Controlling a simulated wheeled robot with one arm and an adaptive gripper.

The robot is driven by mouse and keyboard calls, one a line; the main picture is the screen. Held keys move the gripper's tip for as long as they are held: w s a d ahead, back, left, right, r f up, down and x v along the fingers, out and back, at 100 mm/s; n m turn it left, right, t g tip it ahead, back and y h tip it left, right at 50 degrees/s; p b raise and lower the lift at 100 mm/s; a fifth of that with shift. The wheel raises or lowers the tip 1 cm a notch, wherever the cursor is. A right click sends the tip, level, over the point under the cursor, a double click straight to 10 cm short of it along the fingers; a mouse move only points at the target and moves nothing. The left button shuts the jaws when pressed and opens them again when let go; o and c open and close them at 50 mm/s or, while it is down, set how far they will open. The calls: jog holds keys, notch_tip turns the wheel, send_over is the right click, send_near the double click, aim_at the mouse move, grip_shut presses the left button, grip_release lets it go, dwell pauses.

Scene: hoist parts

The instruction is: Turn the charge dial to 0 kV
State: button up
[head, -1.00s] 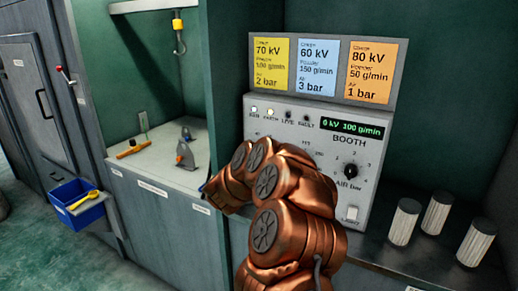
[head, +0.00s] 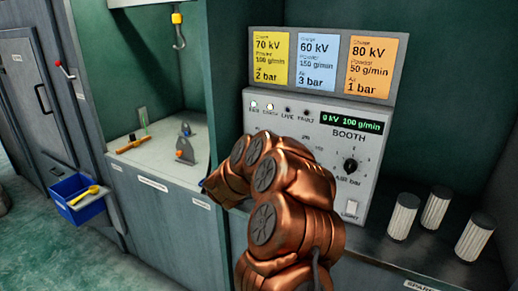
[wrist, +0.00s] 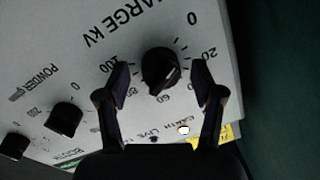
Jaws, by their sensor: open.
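The charge dial (wrist: 160,72) is a round black knob under the upside-down CHARGE kV lettering in the wrist view. A pale pointer mark shows on its right side, but its exact reading is hard to tell. My gripper (wrist: 159,77) is open, with one finger on each side of the dial and visible gaps between. In the head view my copper arm hides the dial. The green display (head: 351,121) on the booth panel (head: 338,206) appears to read 0 kV 100 g/min.
The powder dial (wrist: 65,117) and another knob (wrist: 14,146) lie left of the charge dial in the wrist view. The air dial (head: 350,166) and light switch (head: 352,209) are right of my arm. Several ribbed cylinders (head: 436,211) stand on the right ledge.

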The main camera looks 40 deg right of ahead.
jog(key=shift+a, duration=0.15)
jog(key=v, duration=1.1)
jog(key=shift+s+a, duration=0.15)
jog(key=shift+a, duration=0.1)
